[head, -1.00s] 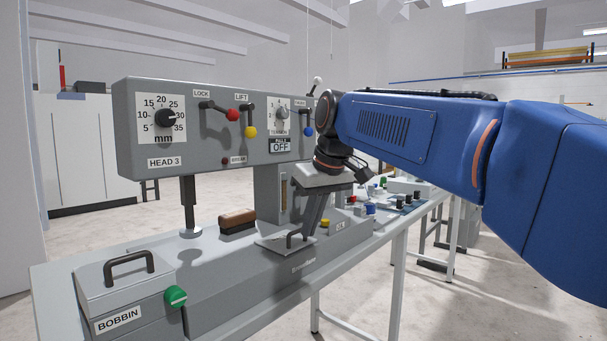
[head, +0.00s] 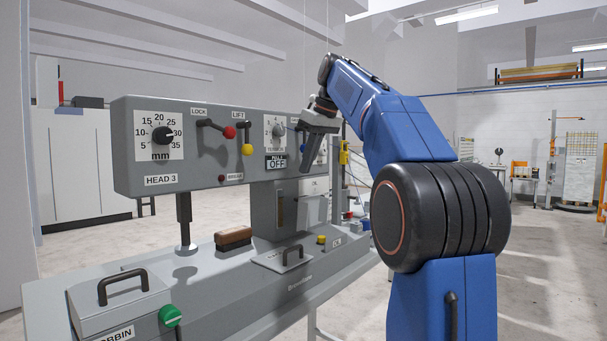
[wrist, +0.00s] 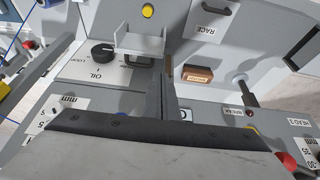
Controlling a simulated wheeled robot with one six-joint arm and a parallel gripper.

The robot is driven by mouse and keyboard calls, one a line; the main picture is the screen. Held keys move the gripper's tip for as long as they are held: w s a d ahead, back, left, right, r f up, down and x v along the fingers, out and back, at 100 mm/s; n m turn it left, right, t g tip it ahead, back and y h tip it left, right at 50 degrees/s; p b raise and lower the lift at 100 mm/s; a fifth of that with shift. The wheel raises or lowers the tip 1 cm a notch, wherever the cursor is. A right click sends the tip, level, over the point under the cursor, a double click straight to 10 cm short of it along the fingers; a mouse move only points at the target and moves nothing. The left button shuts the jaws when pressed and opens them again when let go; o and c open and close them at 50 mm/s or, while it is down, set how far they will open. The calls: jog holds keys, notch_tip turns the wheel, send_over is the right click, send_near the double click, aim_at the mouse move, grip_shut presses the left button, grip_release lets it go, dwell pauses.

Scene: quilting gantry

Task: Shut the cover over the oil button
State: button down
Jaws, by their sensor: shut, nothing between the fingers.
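A pale grey cover (wrist: 140,46) with raised side walls stands behind the button, apparently open, leaving the button bare. In the head view the cover (head: 313,208) is partly unclear against the pale panel. My gripper (head: 307,168) is shut and empty, pointing down above the cover and button, in front of the control head. Its fingers (wrist: 167,85) show dark in the wrist view, apart from the cover.
A black knob (wrist: 103,53) on an OIL plate is close to the cover. The control head (head: 210,150) with levers stands at left. A wooden-backed brush (head: 233,238) and the RACE lid's handle (head: 293,252) are on the bed. The floor at right is open.

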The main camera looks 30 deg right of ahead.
jog(key=x, duration=0.8)
jog(key=shift+w+f, duration=0.1)
jog(key=shift+f, duration=0.25)
